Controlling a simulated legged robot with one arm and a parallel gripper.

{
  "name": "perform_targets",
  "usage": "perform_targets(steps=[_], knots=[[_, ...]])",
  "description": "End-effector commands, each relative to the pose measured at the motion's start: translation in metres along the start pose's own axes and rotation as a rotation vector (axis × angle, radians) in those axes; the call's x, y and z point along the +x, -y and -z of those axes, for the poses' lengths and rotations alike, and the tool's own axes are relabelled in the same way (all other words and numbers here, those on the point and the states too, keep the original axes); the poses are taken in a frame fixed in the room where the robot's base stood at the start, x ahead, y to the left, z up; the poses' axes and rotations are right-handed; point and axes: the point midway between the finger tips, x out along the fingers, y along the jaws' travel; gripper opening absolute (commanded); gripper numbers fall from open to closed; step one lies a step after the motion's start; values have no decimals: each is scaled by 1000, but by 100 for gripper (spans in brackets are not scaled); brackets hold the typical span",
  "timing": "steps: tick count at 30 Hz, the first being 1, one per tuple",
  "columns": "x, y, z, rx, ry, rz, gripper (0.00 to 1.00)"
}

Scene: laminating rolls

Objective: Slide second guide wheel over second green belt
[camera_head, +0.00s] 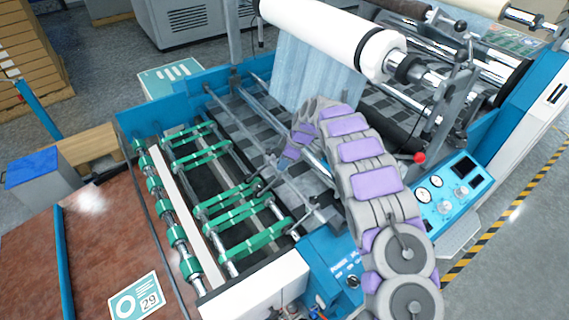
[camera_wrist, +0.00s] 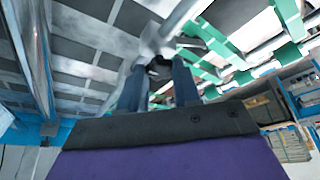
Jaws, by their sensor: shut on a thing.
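Several green belts (camera_head: 240,211) run over rollers at the left end of the machine. They also show at upper right in the wrist view (camera_wrist: 210,68). Which one is the second cannot be told for sure. My gripper (camera_head: 272,176) reaches down from the right to the inner side of the belts. In the wrist view its two dark fingers (camera_wrist: 158,80) are shut on a small grey part (camera_wrist: 155,40), which appears to be the guide wheel on a bar. The fingers hide part of it. The wheel looks beside the belts; its exact alignment is unclear.
A white roll (camera_head: 335,38) with a bluish sheet hangs above the checkered conveyor (camera_head: 240,115). A blue control panel (camera_head: 452,190) is at right. A brown table (camera_head: 90,250) stands at left. Metal rods run close around my gripper.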

Motion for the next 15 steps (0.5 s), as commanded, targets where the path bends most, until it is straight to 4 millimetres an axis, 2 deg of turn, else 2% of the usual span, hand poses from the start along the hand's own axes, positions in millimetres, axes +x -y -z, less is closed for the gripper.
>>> perform_targets(steps=[5, 6, 13, 15], knots=[[0, 2, -1, -2, -3, 8, 0], [0, 2, -1, -1, -3, 8, 34], [3, 3, 2, -1, 0, 8, 56], [3, 3, 2, -2, 0, 8, 58]])
